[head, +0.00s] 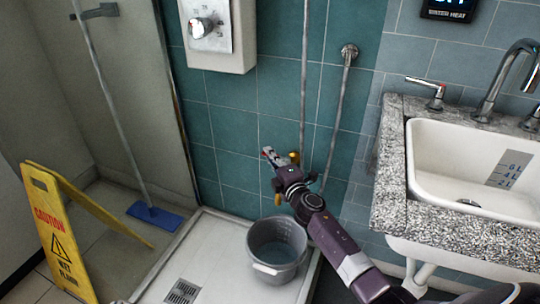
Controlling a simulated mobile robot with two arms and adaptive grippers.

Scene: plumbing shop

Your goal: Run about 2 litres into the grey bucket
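The grey bucket (258,262) stands upright on the white shower tray, its open top facing up. Its inside looks blue-grey; I cannot tell whether it holds water. My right gripper (273,176) is above the bucket's back side, in front of the teal tiles. Its two fingers look spread, with nothing visible between them. A thin vertical pipe or cord (304,75) runs down behind the gripper, near a brass ball-shaped end (294,157). A wall control with a round knob (201,28) is at the top. My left gripper is not in view.
A white sink (440,160) with litre marks, a chrome tap (505,75) and a lever (430,92) stands at right in a granite counter (391,190). A yellow caution sign (55,235) and blue mop (155,215) are at left. The shower tray (215,245) has a drain (182,292).

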